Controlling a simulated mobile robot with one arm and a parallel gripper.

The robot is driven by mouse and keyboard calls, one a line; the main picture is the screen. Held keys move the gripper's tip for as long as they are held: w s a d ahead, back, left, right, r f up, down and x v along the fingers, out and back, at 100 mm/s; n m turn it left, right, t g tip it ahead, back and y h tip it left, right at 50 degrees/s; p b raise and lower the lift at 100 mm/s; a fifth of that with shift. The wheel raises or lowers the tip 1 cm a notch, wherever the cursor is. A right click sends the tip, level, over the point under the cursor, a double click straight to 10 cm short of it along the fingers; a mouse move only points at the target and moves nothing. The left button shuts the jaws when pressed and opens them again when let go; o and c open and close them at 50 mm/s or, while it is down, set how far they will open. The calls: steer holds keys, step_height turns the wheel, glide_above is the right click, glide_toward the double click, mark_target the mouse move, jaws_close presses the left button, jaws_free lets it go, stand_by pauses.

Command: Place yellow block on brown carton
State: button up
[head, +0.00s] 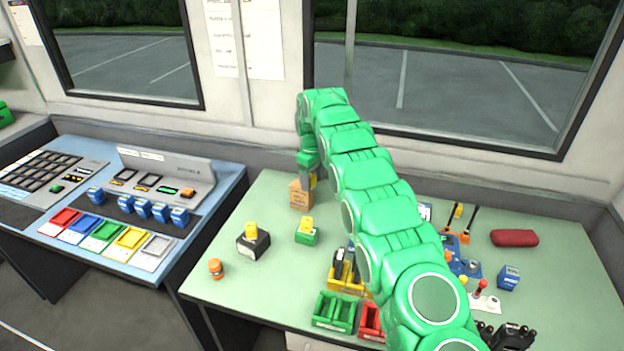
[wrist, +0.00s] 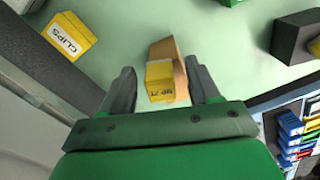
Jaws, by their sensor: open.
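The brown carton (head: 300,196) stands upright on the green table near the wall; in the wrist view part of it (wrist: 166,50) shows beyond the yellow block. The yellow block (wrist: 159,80), with dark lettering, lies between my fingers and overlaps the carton. In the head view a sliver of yellow (head: 313,181) shows at the carton's upper right edge, mostly hidden. My gripper (wrist: 159,68) is open, one finger on each side of the block, with a visible gap at each finger. In the head view my gripper (head: 306,180) is at the carton's top. I cannot tell whether the block rests fully on it.
A yellow box marked CLIPS (wrist: 70,38) sits to one side in the wrist view. A black block (head: 253,245) and a green block (head: 307,236) each carry a yellow piece. An orange jar (head: 215,268) is near the left edge.

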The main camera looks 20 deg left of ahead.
mark_target(312, 177)
steer(key=shift+r, duration=3.8)
steer(key=shift+r, duration=0.1)
